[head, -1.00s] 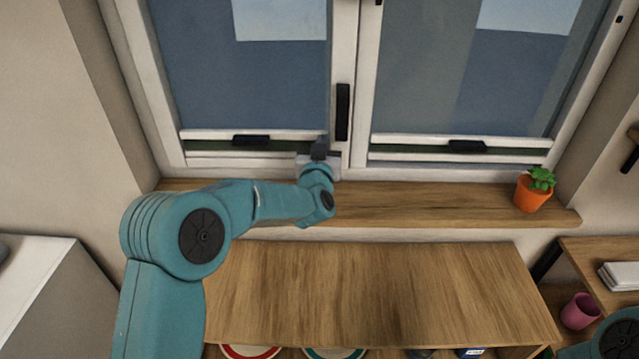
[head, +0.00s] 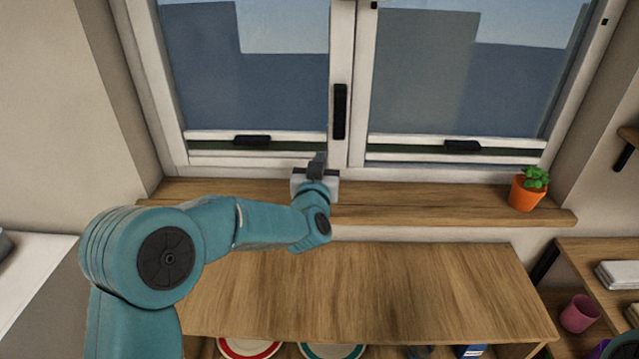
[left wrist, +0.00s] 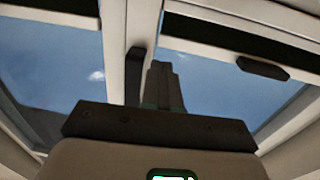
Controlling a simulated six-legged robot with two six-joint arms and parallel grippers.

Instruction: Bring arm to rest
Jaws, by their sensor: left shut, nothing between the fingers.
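My left arm (head: 255,222) is teal and reaches in from the left over the wooden surface. Its gripper (head: 318,162) is above the window sill, in front of the window's middle post, with its fingers together and nothing between them. In the left wrist view the dark fingers (left wrist: 163,88) stand close together, with the window frame and sky behind them. The black window handle (head: 340,112) is on the middle post, above and to the right of the gripper. I cannot tell the exact gap between gripper and window. My right gripper is not in view.
A wooden sill (head: 430,204) runs under the window, with an orange potted plant (head: 525,194) at its right end. Below is a bare wooden shelf top (head: 370,290). A pink cup (head: 578,314) stands at the lower right. A white-topped cabinet (head: 35,270) is at the left.

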